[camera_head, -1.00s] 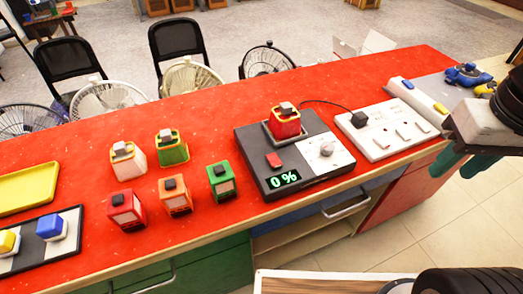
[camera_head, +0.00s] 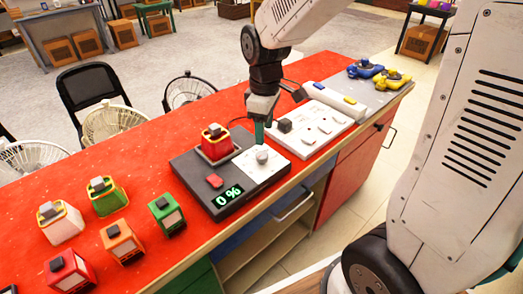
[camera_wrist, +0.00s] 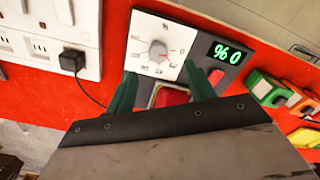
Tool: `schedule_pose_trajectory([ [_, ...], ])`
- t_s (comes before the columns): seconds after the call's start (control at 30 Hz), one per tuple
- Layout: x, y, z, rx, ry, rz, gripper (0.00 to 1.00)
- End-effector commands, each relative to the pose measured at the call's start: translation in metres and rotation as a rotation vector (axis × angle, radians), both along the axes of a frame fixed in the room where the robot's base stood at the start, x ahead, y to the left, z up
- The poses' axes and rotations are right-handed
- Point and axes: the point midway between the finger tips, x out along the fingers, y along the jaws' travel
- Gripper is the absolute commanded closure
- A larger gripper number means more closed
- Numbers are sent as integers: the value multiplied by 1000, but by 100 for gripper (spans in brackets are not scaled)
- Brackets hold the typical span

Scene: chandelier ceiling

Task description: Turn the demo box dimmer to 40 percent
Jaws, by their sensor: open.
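The demo box (camera_head: 188,176) is a dark grey slab on the red counter, with a white dial plate, a red switch (camera_head: 214,181) and a green display (camera_head: 228,195) reading 0 %. Its dimmer is a round pale knob (camera_head: 262,157), also seen in the wrist view (camera_wrist: 158,50) inside a ring of marks. A red and yellow block lamp (camera_head: 216,146) sits in the box's socket. My gripper (camera_head: 261,134) points down above the dial plate, just behind the knob. In the wrist view my two green fingers (camera_wrist: 162,86) are apart and empty, with the knob beyond their tips.
A white socket panel (camera_head: 318,128) with a black plug (camera_head: 284,125) and cable stands right of the box. Several coloured block lamps, including a green one (camera_head: 167,214), stand to the left. Blue and yellow tools (camera_head: 391,78) lie at the far right end.

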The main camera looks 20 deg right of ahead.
Motion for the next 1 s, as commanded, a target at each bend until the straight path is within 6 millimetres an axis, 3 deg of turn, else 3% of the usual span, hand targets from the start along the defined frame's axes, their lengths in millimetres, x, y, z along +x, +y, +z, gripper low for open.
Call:
schedule_pose_trajectory([
  [0.13, 10, 3, -15, -1, 8, 47, 46],
  [0.6, 10, 3, -80, -1, 8, 50, 46],
  [1.0, 11, 3, -90, -1, 6, 49, 46],
])
